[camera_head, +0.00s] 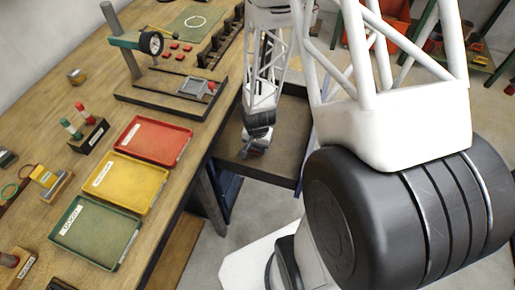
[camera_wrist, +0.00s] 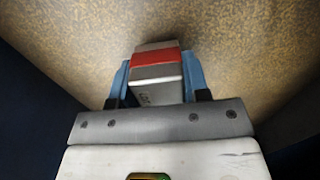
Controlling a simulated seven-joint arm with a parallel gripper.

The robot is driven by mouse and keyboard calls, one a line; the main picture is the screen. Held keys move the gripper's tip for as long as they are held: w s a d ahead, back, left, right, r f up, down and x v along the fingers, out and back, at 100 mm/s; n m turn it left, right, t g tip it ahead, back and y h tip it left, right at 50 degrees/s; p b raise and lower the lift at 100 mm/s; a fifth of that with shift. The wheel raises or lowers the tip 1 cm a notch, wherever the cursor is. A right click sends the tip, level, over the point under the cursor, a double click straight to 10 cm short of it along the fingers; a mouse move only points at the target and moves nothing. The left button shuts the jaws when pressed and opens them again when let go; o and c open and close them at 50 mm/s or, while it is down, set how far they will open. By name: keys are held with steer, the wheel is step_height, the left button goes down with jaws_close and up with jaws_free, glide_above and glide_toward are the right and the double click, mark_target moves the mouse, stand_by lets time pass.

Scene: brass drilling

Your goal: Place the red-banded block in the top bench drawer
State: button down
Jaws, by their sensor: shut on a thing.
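The red-banded block (camera_wrist: 156,62) is grey metal with a red band across it. It sits between the two blue fingers of my gripper (camera_wrist: 160,78) in the wrist view, and the gripper is shut on it. In the head view my gripper (camera_head: 254,150) points down inside the open bench drawer (camera_head: 287,125), near its front part. The drawer has a brown floor and dark rims. The brown floor fills the wrist view behind the block. I cannot tell whether the block touches the floor.
On the bench left of the drawer lie a red tray (camera_head: 153,140), a yellow tray (camera_head: 126,184) and a green tray (camera_head: 96,232). A dark fixture board (camera_head: 165,100) is near the bench edge. My own arm covers much of the right side.

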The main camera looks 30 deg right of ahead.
steer(key=shift+f, duration=0.9)
steer(key=shift+f, duration=0.1)
steer(key=c, duration=0.6)
jaws_free()
steer(key=shift+r, duration=6.05)
